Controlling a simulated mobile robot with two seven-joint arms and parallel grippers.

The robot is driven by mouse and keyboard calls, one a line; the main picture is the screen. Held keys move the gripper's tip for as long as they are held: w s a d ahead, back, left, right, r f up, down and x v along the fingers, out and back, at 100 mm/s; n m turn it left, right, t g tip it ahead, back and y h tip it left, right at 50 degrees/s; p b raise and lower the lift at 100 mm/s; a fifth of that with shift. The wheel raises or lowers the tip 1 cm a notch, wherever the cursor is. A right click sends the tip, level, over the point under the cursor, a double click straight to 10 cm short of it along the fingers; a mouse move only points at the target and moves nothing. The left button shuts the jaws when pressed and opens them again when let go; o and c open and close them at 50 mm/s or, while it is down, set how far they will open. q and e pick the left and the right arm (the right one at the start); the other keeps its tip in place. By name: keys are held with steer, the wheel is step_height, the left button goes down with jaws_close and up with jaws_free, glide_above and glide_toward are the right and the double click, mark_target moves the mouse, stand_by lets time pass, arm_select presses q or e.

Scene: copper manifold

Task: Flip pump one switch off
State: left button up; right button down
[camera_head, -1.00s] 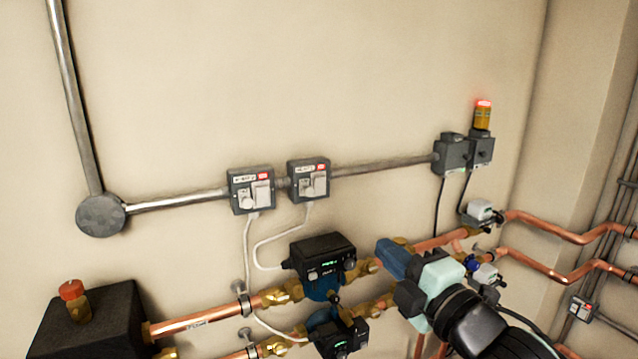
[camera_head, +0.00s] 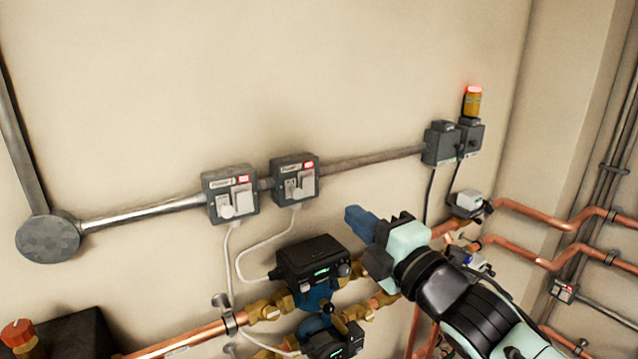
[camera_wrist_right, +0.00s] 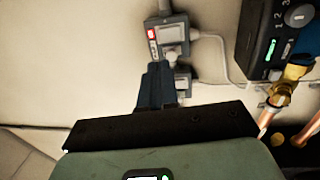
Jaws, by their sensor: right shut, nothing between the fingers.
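Two grey switch boxes sit on the wall conduit. The left box (camera_head: 230,193) has a small label that appears to mark it as number 1, a white plug and a rocker switch (camera_head: 244,199). The right box (camera_head: 295,179) looks alike and also shows in the wrist view (camera_wrist_right: 172,36). In the wrist view the left box (camera_wrist_right: 184,82) is partly hidden behind my fingers. My right gripper (camera_head: 357,221) is shut and empty, with its blue fingers (camera_wrist_right: 156,86) pointing toward the wall, right of and below both boxes, apart from them. My left gripper is out of view.
A black pump head (camera_head: 312,260) on copper pipes lies below the boxes, left of my gripper. White cables hang from the boxes to the pumps. A lit red beacon (camera_head: 473,100) stands at upper right. The wall above the conduit is clear.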

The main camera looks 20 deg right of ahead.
mark_target(307, 173)
steer(key=w, duration=0.4)
steer(key=w+a+r+p, duration=0.1)
steer(key=w, duration=0.6)
steer(key=shift+w+a+r+p, duration=0.2)
steer(key=shift+w+a+p, duration=0.1)
steer(key=shift+w+p, duration=0.1)
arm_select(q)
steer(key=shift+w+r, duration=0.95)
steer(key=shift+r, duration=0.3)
arm_select(e)
steer(key=shift+w+r, duration=0.15)
steer(key=shift+w, duration=0.05)
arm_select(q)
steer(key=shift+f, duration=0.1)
